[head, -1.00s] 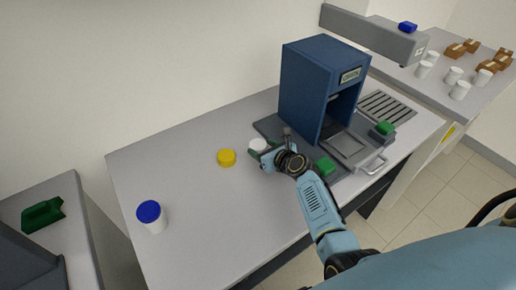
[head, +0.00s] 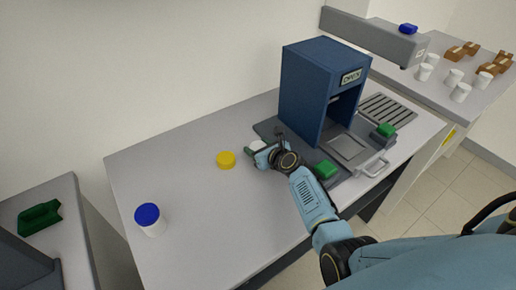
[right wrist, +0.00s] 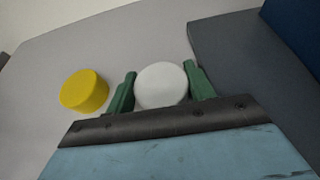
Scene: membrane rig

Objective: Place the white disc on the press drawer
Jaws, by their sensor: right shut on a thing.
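The white disc (right wrist: 161,85) sits between the two green fingers of my right gripper (right wrist: 162,88), which is shut on it. In the head view the disc (head: 256,147) shows partly beside my right gripper (head: 262,152), left of the press base. The blue press (head: 312,92) stands at the back of the bench with an OPEN label. Its drawer (head: 348,148), a flat grey tray with a front handle (head: 376,166), sticks out empty to the right of my gripper. My left gripper is not in view.
A yellow disc (head: 226,160) lies left of my right gripper. A white jar with a blue lid (head: 149,219) stands farther left. Green blocks (head: 326,169) (head: 386,130) flank the drawer. A slotted grey rack (head: 388,110) lies right of the press. The bench's left half is mostly clear.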

